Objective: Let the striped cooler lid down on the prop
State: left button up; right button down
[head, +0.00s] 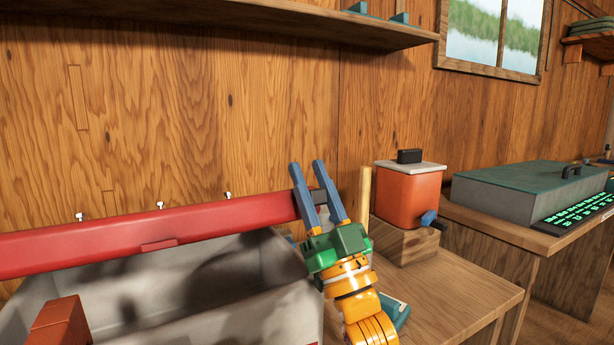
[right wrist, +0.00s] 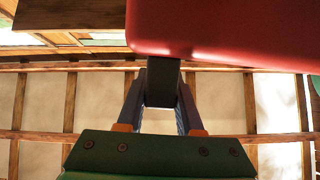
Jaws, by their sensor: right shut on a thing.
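The red cooler lid (head: 150,236) is raised above the open pale grey cooler (head: 305,305); I see its long red edge and no stripes. A dark grey tab (right wrist: 162,78) sticks out from the red lid (right wrist: 225,30) in the right wrist view. My right gripper (head: 307,165) is at the lid's right end, its two blue fingers shut on that tab. An upright pale wooden stick (head: 364,190), perhaps the prop, stands just right of the fingers; its lower part is hidden behind my gripper. My left gripper is not in view.
An orange box with a white lid (head: 408,195) stands on a wooden block (head: 405,243) to the right. A reddish-brown block (head: 58,322) shows at the cooler's lower left. A grey case with a green top (head: 525,185) is farther right.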

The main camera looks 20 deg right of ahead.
jog(key=shift+s+f, duration=0.1)
jog(key=shift+f, duration=0.15)
jog(key=c, duration=0.7)
grip_release()
jog(key=shift+o, duration=0.7)
jog(key=shift+s+r, duration=0.1)
jog(key=shift+s, duration=0.1)
jog(key=b+v, duration=0.2)
jog(key=v, duration=0.5)
